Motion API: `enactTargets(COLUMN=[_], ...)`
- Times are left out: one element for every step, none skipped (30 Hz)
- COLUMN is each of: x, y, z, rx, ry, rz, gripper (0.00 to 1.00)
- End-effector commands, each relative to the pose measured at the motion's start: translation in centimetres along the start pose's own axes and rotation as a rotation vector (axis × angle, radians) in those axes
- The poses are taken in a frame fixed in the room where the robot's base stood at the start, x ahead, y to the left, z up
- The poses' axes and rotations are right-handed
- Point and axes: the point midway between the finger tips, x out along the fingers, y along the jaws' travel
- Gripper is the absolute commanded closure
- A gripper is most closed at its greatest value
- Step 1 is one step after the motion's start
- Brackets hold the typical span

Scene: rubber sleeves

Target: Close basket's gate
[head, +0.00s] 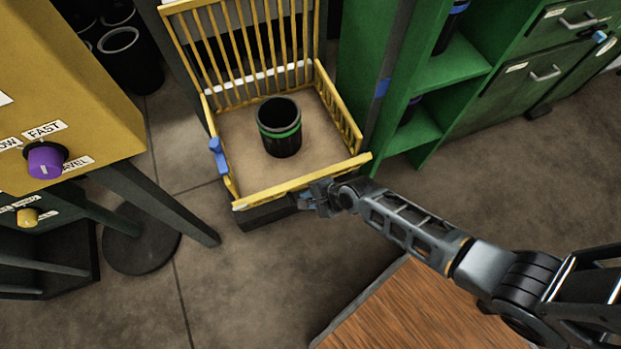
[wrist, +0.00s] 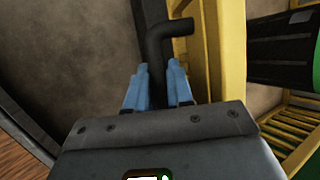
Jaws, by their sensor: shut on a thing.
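The yellow barred basket (head: 342,117) stands at upper centre in the head view, its floor brown. Its front side, which looks like the gate (head: 290,186), shows as a yellow rail seen from above; I cannot tell how far it is swung. My gripper (head: 308,198) is at the outer side of this rail. In the wrist view, the blue fingers of my gripper (wrist: 160,72) are shut on a dark bent handle (wrist: 162,38) beside a yellow post (wrist: 232,55). A black sleeve with a green band (head: 279,128) stands upright in the basket and partly shows in the wrist view (wrist: 283,48).
A blue clip (head: 217,156) sits on the basket's left side. A yellow machine (head: 75,90) with a purple knob stands left, its dark leg near the basket. A green cabinet (head: 445,85) stands right. A wooden top (head: 420,310) lies below my arm.

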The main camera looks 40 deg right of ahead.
Motion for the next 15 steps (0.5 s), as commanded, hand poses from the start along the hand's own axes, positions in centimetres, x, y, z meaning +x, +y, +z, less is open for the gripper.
enactTargets(x=[-0.5,-0.5,-0.6,-0.6,-0.6,-0.6,-0.6,-0.6,-0.6,-0.6,-0.6,-0.5,-0.5,-0.5,-0.5], y=[-1.0,-1.2,-1.5,-1.7,-1.9,-2.1,-2.3,-2.3,-2.4,-2.5,-2.6,-2.7,-2.8,-2.9,-3.0], z=[0.2,0.2,0.3,0.2,0.3,0.2,0.2,0.2,0.1,0.2,0.2,0.1,0.1,0.1,0.1], rx=[0.023,0.031,0.042,0.048,0.056,0.064,0.071,0.074,0.071,0.070,0.068,0.068,0.069,0.068,0.067], ry=[0.001,0.001,0.000,0.001,0.000,0.001,0.001,0.001,0.002,0.002,0.002,0.003,0.003,0.003,0.003], rz=[0.022,0.043,0.070,0.090,0.108,0.132,0.147,0.158,0.155,0.154,0.154,0.155,0.155,0.155,0.154], gripper=[1.00,1.00,1.00,1.00,1.00,1.00,1.00,1.00,1.00,1.00,1.00,1.00,1.00,1.00,1.00])
